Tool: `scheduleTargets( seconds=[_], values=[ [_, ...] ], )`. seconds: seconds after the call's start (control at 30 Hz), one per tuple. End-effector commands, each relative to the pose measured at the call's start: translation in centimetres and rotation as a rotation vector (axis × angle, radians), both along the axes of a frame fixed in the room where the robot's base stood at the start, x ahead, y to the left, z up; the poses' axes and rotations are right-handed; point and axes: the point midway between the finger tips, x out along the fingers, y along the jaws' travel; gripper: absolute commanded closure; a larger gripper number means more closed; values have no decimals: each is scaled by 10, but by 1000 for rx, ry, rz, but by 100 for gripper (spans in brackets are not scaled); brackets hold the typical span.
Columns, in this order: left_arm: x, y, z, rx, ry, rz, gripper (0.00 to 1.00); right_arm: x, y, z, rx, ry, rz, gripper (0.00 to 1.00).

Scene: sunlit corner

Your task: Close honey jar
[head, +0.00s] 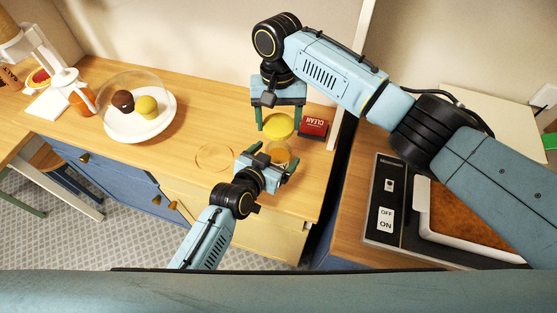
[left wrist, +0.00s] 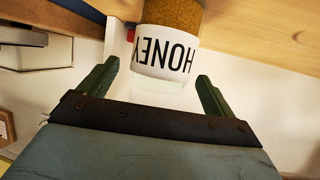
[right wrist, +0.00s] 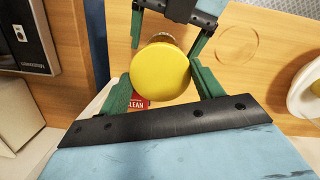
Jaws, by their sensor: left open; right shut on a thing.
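The honey jar (head: 278,153) stands on the wooden counter in the head view, a clear container with amber contents. Its white HONEY label shows upside down in the left wrist view (left wrist: 165,55). My left gripper (head: 272,157) is open, with its fingers to either side of the jar; I cannot tell if they touch it. My right gripper (head: 278,129) is shut on the round yellow lid (head: 278,124). In the right wrist view the lid (right wrist: 160,72) hides most of the jar (right wrist: 157,38). The lid appears apart from the jar.
A red CLEAN box (head: 314,123) stands right of the lid. A faint ring (head: 214,157) lies left of the jar. A white plate (head: 120,130) with a clear dome over round items is farther left. A switch panel (head: 384,215) is at right, across a gap.

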Motion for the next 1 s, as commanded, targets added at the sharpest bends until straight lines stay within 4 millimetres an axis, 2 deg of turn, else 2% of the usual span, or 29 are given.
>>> scheduleTargets(
  seconds=[0.2, 0.6, 1.0],
  values=[
    [15, -8, -7, 0, 1, 0, 10, 0, 0, 0, 0, 0, 0, 56],
    [18, -10, -9, 0, 0, 0, 10, 0, 0, 0, 0, 0, 0, 56],
    [18, -10, -9, 0, 0, 0, 61, 0, 0, 0, 0, 0, 0, 56]
  ],
)
